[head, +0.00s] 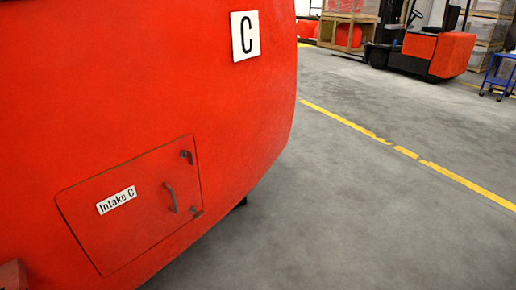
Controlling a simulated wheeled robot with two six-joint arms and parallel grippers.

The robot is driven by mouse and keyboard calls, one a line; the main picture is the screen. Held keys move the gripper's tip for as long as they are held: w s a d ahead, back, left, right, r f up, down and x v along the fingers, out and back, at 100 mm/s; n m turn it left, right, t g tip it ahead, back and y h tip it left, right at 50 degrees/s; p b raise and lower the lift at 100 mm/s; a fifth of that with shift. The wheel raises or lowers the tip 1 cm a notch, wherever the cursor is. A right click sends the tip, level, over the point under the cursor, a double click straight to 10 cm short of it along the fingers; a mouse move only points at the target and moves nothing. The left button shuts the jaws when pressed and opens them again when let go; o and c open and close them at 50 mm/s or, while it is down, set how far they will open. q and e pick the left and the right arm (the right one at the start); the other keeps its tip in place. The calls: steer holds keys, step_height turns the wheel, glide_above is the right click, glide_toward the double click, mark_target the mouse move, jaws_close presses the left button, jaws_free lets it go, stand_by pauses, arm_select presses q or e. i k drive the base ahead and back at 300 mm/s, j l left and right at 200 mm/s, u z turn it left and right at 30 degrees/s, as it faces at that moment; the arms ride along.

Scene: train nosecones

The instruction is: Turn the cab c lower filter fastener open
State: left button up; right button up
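One small dark fastener (187,157) sits at the hatch's upper right corner. The lower fastener (196,211) sits near its lower right edge, too small to tell its turn. Neither of my grippers shows in the head view.
Grey floor (350,210) to the right is clear, crossed by a worn yellow line (405,152). A red and black forklift (430,50), a wooden crate (347,25) and a blue cart (500,75) stand far back. A small reddish block (12,275) shows at the lower left corner.

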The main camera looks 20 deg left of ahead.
mark_target(199, 214)
steer(key=u, duration=1.4)
